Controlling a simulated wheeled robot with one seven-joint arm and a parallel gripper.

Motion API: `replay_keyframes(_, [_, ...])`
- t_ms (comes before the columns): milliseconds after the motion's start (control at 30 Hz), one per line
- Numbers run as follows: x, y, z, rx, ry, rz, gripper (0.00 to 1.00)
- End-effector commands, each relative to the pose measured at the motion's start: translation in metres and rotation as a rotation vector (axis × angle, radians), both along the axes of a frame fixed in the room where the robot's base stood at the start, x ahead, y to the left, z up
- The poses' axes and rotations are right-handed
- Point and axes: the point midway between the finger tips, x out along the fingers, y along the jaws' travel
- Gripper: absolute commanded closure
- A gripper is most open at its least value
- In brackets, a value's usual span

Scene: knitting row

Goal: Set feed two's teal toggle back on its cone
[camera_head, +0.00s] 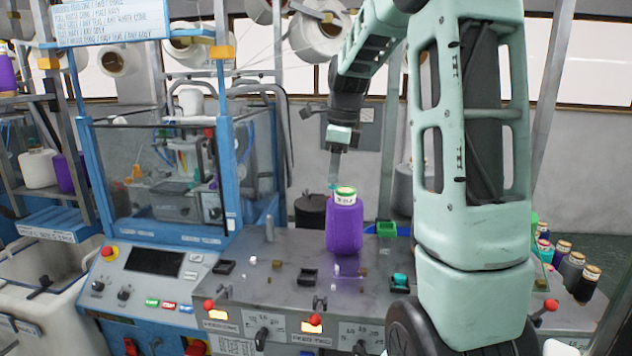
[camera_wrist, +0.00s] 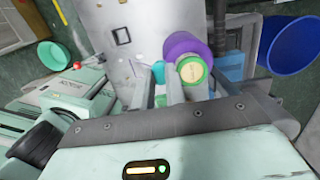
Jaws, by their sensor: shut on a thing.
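My gripper (camera_head: 335,176) hangs pointing down by the upper left edge of a purple yarn cone (camera_head: 345,228). In the wrist view, its fingers (camera_wrist: 158,78) are closed on a small teal piece, the toggle (camera_wrist: 158,70). A bit of teal also shows at the fingertips in the head view. The purple cone (camera_wrist: 180,43) stands upright on the grey machine top, with a green-ringed label on its top. The toggle appears beside the cone's top; I cannot tell whether they touch. Another teal piece (camera_head: 400,279) sits in a black holder on the panel to the right.
The grey panel (camera_head: 290,285) carries pegs, black holders and red-knobbed levers. A green block (camera_head: 387,229) stands behind the cone. Several small spools (camera_head: 572,268) are at the right. A blue-framed glass cabinet (camera_head: 165,180) stands left. A blue bin (camera_wrist: 290,42) shows in the wrist view.

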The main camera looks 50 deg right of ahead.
Motion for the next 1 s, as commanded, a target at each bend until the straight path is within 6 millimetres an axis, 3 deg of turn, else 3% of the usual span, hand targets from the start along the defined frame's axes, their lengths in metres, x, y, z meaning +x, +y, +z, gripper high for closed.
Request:
replay_keyframes(33, [-0.001, -0.014, 0.016, 0.001, 0.002, -0.006, 1.00])
replay_keyframes(100, [-0.002, -0.028, 0.023, -0.001, 0.002, -0.004, 1.00])
replay_keyframes(300, [-0.004, -0.046, 0.030, -0.002, 0.003, 0.001, 1.00])
replay_keyframes(1000, [-0.004, -0.046, 0.007, -0.002, 0.002, 0.001, 1.00])
